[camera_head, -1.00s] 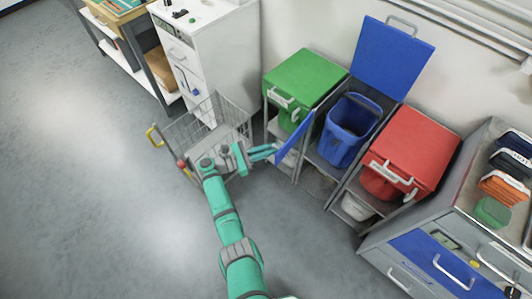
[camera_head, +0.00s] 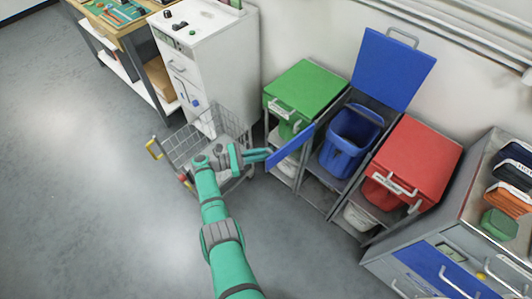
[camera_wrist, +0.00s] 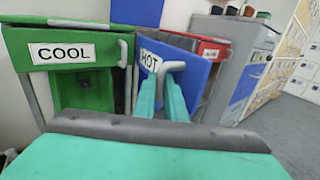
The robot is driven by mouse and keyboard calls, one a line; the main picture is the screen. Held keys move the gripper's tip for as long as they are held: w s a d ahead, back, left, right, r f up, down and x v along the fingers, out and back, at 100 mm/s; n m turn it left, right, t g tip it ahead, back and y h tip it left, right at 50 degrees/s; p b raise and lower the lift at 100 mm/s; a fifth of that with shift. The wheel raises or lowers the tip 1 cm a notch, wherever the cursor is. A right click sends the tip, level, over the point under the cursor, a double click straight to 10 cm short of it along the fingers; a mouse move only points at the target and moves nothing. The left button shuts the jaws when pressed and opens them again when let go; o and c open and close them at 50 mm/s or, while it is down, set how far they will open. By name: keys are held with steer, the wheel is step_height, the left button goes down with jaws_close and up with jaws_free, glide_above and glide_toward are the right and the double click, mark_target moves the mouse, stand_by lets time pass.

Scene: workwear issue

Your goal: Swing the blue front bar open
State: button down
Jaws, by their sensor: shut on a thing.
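The blue front bar (camera_head: 291,147) is a flat blue panel that stands swung out from the front of the middle bay, angled toward the green bay. In the wrist view the bar (camera_wrist: 193,77) carries a HOT label and a pale handle (camera_wrist: 172,67). My gripper (camera_head: 268,155) is at the bar's outer end. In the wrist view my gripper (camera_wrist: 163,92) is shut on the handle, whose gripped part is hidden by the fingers. The blue bin (camera_head: 347,138) stands inside the middle bay, under the raised blue lid (camera_head: 392,68).
The green-lidded COOL bay (camera_head: 305,88) is left of the blue bay, and the red-lidded bay (camera_head: 418,150) is right of it. A wire cart (camera_head: 180,148) stands beside my gripper on the left. Open floor (camera_head: 90,190) lies at the left front.

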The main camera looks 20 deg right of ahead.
steer(key=shift+d+r, duration=0.15)
steer(key=shift+d, duration=0.2)
steer(key=shift+a, duration=0.1)
steer(key=c, duration=1.8)
jaws_free()
steer(key=shift+a, duration=0.2)
